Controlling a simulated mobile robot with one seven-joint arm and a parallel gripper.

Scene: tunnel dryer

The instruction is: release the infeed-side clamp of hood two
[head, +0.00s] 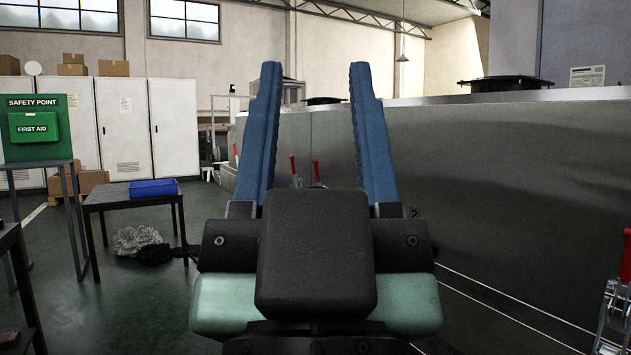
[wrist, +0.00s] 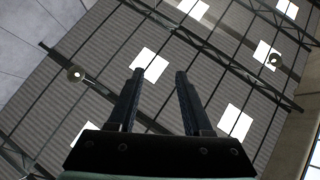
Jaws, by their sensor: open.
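My gripper (head: 315,68) is raised upright in front of the head camera, its two blue fingers wide apart with nothing between them. In the wrist view my gripper (wrist: 159,73) is also open and empty, against the ceiling. The long steel dryer side (head: 520,190) fills the right; a "2" shows on it beside my right finger's base. A red-handled clamp (head: 627,257) is cut off by the right edge, clear of my gripper. Farther off, red handles (head: 292,165) show between my fingers, partly hidden. I cannot tell which clamp is the infeed-side one.
A dark table (head: 130,195) with a blue bin (head: 153,187) stands at left, a rag heap beneath it. A green first aid stand (head: 36,127) is at far left. White cabinets (head: 150,125) line the back. Open green floor lies between the table and my gripper.

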